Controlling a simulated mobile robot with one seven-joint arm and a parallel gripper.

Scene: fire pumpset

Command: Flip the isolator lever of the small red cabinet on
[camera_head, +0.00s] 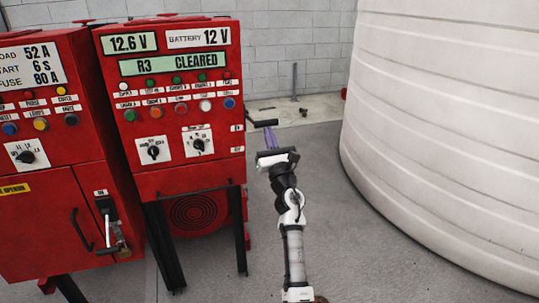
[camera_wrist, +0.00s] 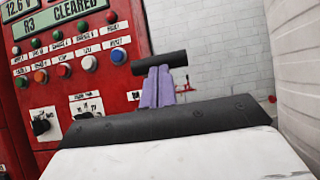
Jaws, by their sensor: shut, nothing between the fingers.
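The small red cabinet (camera_head: 170,180) stands left of my arm, its lit display reading "R3 CLEARED". It fills the left of the wrist view (camera_wrist: 75,80). A black bar, apparently its isolator lever (camera_head: 262,123), sticks out at its right edge beside a small label. In the wrist view the black bar (camera_wrist: 146,68) lies across the tips of my fingers. My gripper (camera_head: 270,128), with purple fingers (camera_wrist: 157,84), is shut and empty, pointing at the bar. I cannot tell whether they touch, or which position the lever is in.
A larger red cabinet (camera_head: 45,130) with a black-handled lever (camera_head: 105,208) stands at the left. A big white ribbed tank (camera_head: 440,130) is close on the right. Grey floor (camera_head: 370,250) lies open between, with a block wall (camera_head: 290,50) behind.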

